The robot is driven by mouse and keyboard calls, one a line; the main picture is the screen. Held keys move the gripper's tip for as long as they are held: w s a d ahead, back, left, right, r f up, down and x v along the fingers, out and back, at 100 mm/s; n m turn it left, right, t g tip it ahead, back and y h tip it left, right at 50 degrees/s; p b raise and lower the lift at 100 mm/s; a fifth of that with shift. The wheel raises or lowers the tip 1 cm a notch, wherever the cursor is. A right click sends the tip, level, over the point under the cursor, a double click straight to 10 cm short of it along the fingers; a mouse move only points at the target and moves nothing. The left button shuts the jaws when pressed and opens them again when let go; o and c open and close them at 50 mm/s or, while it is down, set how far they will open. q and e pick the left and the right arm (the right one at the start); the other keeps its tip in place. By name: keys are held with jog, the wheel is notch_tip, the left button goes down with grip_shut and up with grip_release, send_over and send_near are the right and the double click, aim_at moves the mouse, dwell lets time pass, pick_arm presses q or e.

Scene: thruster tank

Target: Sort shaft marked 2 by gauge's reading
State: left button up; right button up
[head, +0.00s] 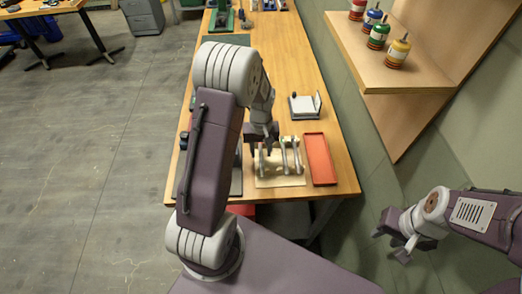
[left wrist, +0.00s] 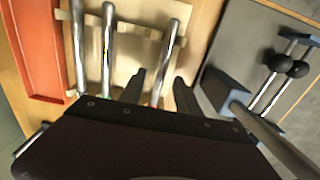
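Several metal shafts lie side by side on a pale wooden rack (head: 280,181) near the table's front. I cannot read any number. My left gripper (head: 263,146) is over the rack. Its fingers (left wrist: 160,88) are apart, one on each side of the right shaft's near part; I see no clear contact. A device with rods and two black balls (left wrist: 283,66), possibly the gauge, stands beside the rack. My right gripper (head: 398,243) is open and empty, off the table.
A red tray (head: 320,158) lies right of the rack. A small stand with a white plate (head: 304,106) is behind it. A wall shelf (head: 385,72) holds several coloured spools. A grey mat (left wrist: 255,35) is beside the rack. My left arm hides part of the table.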

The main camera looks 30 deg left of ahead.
pick_arm(q)
jog(key=shift+r, duration=0.1)
notch_tip(320, 180, up, 9)
dwell(0.9)
